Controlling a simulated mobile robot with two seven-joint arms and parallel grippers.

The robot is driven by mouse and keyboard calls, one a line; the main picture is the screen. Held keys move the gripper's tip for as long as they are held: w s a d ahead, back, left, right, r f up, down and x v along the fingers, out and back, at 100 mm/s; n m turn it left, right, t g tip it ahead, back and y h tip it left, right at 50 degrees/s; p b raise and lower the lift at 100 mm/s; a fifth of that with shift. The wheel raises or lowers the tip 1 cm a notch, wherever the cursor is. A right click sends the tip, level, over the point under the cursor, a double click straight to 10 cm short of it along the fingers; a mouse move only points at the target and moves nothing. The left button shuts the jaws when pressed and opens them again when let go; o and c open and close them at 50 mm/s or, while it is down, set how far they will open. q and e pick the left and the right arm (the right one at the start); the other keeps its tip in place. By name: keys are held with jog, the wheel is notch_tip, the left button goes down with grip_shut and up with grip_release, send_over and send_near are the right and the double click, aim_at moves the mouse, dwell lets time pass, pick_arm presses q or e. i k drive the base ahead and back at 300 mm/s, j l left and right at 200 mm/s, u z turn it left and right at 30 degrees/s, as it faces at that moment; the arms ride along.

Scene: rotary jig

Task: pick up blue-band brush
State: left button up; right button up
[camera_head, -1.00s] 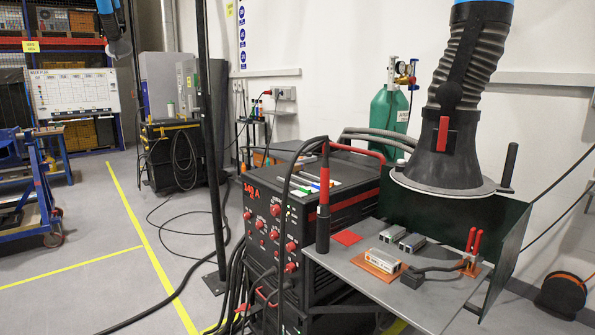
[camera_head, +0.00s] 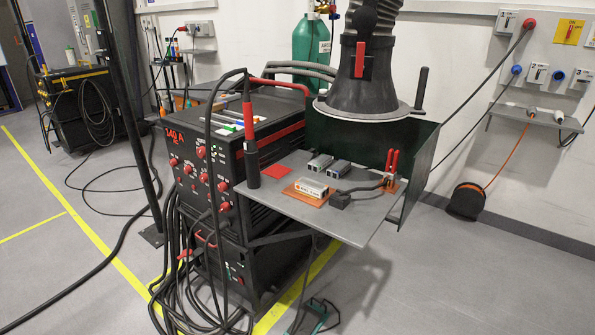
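Several thin brush-like items lie on top of the black welding machine (camera_head: 270,150), toward its left side. One of them shows a small blue part (camera_head: 233,125), which may be the blue-band brush; it is too small to be sure. Green and pale pieces lie close beside it. Neither of my grippers is in view.
A black extraction hood (camera_head: 366,80) hangs above the table. Cables lie on the floor at left.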

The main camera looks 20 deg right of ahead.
aim_at(218, 107)
jog(key=i+j+z, duration=0.1)
jog(key=z, duration=0.6)
jog(key=i+j+z, duration=0.3)
jog(key=j+z, duration=0.3)
jog(key=j, duration=0.15)
jog(key=i+j+z, duration=0.1)
jog(key=j, duration=0.3)
jog(key=i+j+z, duration=0.1)
jog(key=j, duration=0.35)
jog(key=i+j, duration=0.1)
jog(key=j, duration=0.65)
jog(key=i+j, duration=0.15)
jog(key=j, duration=0.25)
